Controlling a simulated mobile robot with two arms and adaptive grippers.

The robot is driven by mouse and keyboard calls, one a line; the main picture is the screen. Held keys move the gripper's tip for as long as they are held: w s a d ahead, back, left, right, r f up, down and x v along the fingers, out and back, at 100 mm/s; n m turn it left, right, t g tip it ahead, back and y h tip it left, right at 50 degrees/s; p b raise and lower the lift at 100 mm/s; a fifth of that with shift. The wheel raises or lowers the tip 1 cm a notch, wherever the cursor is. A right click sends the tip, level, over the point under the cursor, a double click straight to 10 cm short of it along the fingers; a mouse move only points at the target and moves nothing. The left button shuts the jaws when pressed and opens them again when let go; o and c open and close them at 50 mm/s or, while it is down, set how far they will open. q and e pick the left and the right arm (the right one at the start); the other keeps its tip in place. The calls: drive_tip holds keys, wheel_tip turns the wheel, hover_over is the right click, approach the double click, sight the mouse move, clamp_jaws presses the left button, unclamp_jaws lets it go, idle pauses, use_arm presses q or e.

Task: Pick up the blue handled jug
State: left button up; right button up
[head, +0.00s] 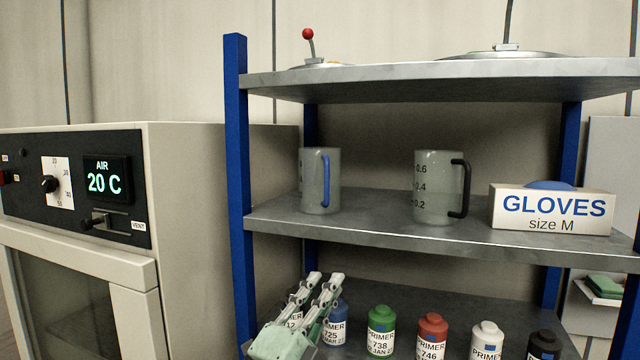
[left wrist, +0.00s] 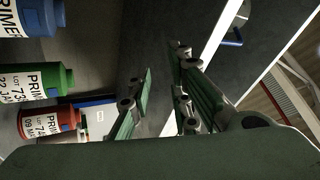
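The blue handled jug (head: 312,183) stands upright at the left end of the middle shelf, a pale see-through jug with its blue handle on the right side. In the left wrist view, part of the jug (left wrist: 236,16) and its handle show at the top right, beyond the pale shelf edge. My left gripper (head: 326,276) is in front of the lower shelf, below the jug and apart from it. In the left wrist view, the fingers of my left gripper (left wrist: 165,75) are spread with nothing between them. My right gripper is not in view.
A black-handled jug (head: 435,188) and a gloves box (head: 552,210) stand to the right on the middle shelf (head: 375,232). Several primer bottles, one green (head: 381,330), stand below. A blue post (head: 237,170) and an oven (head: 200,220) are to the left.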

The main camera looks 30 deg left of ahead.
sight(325, 184)
use_arm(q)
drive_tip(key=s+d+r+m+g+h, duration=0.1)
drive_tip(key=d+r+m+g+h, duration=0.2)
drive_tip(key=r+m+h, duration=0.6)
drive_tip(key=d+r+m+g+h, duration=0.2)
drive_tip(key=d+r+m+h, duration=0.3)
drive_tip(key=m, duration=0.8)
drive_tip(key=a+r+m+g+y+p, duration=0.15)
drive_tip(key=a+r+y, duration=0.35)
drive_tip(key=a+y, duration=0.65)
drive_tip(key=w+p, duration=0.1)
drive_tip(key=w, duration=0.1)
drive_tip(key=w+h+p, duration=0.1)
drive_tip(key=w+p, duration=0.1)
drive_tip(key=w+m+h+p, duration=0.1)
drive_tip(key=w, duration=0.1)
drive_tip(key=shift+w+a, duration=0.2)
drive_tip(key=shift+a, duration=0.2)
drive_tip(key=shift+w+d+f+p, duration=0.1)
drive_tip(key=shift+w+f+p, duration=0.05)
drive_tip(key=shift+w+p, duration=0.25)
drive_tip(key=shift+w+d+f, duration=0.1)
drive_tip(key=shift+w+f, duration=0.1)
drive_tip(key=shift+s, duration=0.1)
clamp_jaws()
